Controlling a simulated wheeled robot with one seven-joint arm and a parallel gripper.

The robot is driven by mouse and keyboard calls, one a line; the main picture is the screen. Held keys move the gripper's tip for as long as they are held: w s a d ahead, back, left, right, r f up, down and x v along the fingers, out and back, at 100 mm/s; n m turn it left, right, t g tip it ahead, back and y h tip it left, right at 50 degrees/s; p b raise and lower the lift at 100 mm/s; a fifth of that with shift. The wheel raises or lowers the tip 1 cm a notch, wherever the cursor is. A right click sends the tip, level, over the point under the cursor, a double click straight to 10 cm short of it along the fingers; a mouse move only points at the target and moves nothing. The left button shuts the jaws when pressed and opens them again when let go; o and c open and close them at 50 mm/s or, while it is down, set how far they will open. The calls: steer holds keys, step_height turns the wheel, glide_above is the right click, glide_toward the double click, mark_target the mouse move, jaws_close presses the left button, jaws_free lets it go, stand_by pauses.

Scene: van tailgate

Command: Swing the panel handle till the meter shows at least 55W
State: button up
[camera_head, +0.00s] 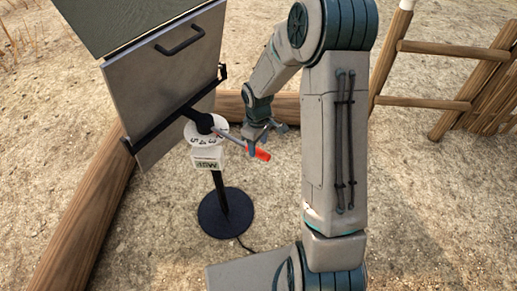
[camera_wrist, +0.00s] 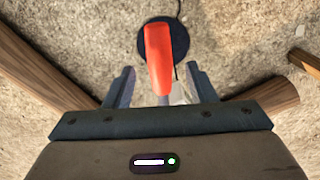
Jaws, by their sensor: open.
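The panel (camera_head: 170,85) is a grey tilted board with a black bar across it, on a black stand with a round base (camera_head: 226,212). A metal handle with a red grip (camera_head: 259,154) sticks out from the stand's head to the right. A white dial with numbers (camera_head: 203,131) and a small label box, possibly the meter (camera_head: 207,163), sit at the head; I cannot read a wattage. My gripper (camera_head: 258,140) is open at the handle's outer end. In the wrist view the red grip (camera_wrist: 158,60) lies between the open fingers (camera_wrist: 159,88), with no clear contact.
A dark green surface (camera_head: 130,20) is above the panel at the upper left. Logs (camera_head: 85,215) lie behind and left of the stand. A wooden rail frame (camera_head: 435,75) stands at the right. Sandy ground in front of the stand is clear, apart from a thin cable.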

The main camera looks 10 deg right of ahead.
mark_target(258, 150)
steer(key=shift+f, duration=1.5)
jaws_close()
steer(key=shift+s, duration=0.15)
